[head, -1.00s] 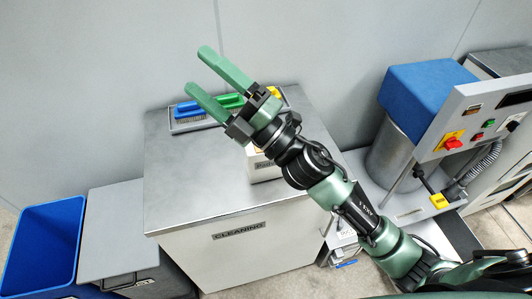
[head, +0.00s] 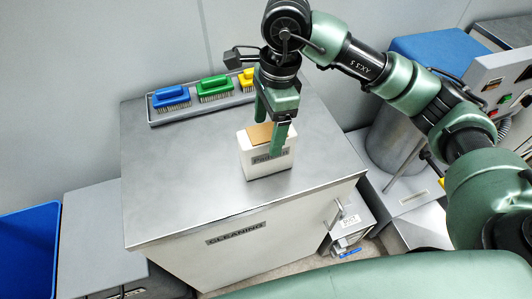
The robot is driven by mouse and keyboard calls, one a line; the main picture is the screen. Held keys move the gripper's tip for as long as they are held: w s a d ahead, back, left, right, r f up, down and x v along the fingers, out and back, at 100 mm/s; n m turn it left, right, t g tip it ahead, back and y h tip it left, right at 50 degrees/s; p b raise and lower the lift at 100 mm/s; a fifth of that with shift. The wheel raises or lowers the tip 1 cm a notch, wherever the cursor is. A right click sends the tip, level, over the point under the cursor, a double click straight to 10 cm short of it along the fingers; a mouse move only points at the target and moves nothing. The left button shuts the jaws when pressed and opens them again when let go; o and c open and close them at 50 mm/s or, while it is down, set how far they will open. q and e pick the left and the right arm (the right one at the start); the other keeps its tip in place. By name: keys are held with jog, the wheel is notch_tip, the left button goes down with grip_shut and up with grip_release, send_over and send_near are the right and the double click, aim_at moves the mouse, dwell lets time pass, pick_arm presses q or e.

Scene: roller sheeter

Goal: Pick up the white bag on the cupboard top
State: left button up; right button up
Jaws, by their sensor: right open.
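The white bag (head: 255,165) is a box-like white block with a tan top and a dark label on its front. It stands upright on the grey metal cupboard top (head: 180,180), near its front right part. My right gripper (head: 268,138) points down over the bag with its green fingers apart. One finger hangs in front of the bag's front right side and covers part of the label. The other finger is farther back and its tip is hidden behind the tan top. I cannot tell whether the fingers touch the bag. My left gripper is not in view.
A grey tray (head: 155,121) along the back of the cupboard top holds a blue brush (head: 171,96), a green brush (head: 213,87) and a yellow brush (head: 246,78). The cupboard top's left half is clear. A blue bin (head: 28,250) stands at the far left.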

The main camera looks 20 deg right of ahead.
jog(key=shift+s+a+f, duration=0.1)
jog(key=shift+f, duration=0.3)
jog(key=f+p, duration=0.3)
jog(key=f, duration=0.3)
jog(key=shift+a+f, duration=0.15)
jog(key=shift+a, duration=0.05)
jog(key=shift+f, duration=0.35)
jog(key=shift+w, duration=0.2)
jog(key=c, duration=1.5)
jog(key=shift+r, duration=0.1)
